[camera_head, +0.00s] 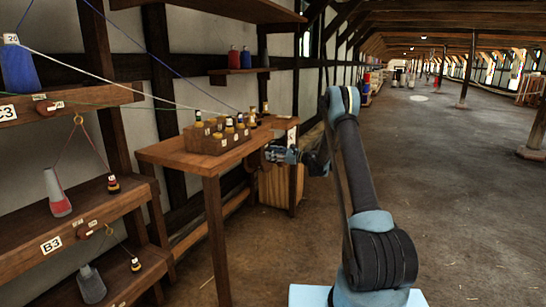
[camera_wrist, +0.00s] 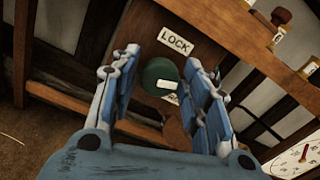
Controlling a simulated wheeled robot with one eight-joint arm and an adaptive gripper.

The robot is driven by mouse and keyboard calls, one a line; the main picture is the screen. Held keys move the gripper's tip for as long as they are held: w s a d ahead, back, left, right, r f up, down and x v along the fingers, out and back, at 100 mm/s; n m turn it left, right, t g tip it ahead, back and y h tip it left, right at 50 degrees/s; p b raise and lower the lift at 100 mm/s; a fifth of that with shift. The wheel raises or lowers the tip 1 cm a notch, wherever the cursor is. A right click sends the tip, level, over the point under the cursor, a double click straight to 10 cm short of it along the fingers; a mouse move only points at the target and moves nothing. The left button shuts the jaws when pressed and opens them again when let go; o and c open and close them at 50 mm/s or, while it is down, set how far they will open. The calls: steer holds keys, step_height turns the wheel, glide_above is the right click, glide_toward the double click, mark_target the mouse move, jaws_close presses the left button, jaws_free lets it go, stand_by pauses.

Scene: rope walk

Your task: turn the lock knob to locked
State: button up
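In the wrist view a round dark green knob (camera_wrist: 158,72) with a white mark sits on a brown wooden panel. A white LOCK label (camera_wrist: 174,40) is above it, slightly right. A second label (camera_wrist: 172,100) just below the knob is mostly hidden and cannot be read. The white mark lies on the knob's lower right side, away from the LOCK label. My gripper (camera_wrist: 160,62) is open, one blue finger on each side of the knob. The right finger looks closer; I cannot tell whether either touches. In the head view my gripper (camera_head: 284,155) is beside the workbench end, with the knob hidden.
The wooden workbench (camera_head: 176,155) carries a rack (camera_head: 212,141) of several small spools. Shelves (camera_head: 70,235) with cones and stretched threads stand at the left. A wooden box (camera_head: 272,187) is below my gripper.

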steer(key=c, duration=0.5)
steer(key=shift+n, duration=0.3)
steer(key=shift+s+f+n, duration=0.15)
steer(key=shift+n, duration=3.35)
steer(key=shift+s+f+n, duration=0.1)
steer(key=shift+n, duration=3.4)
steer(key=o, duration=1)
steer(key=shift+w, duration=0.1)
steer(key=shift+d, duration=0.1)
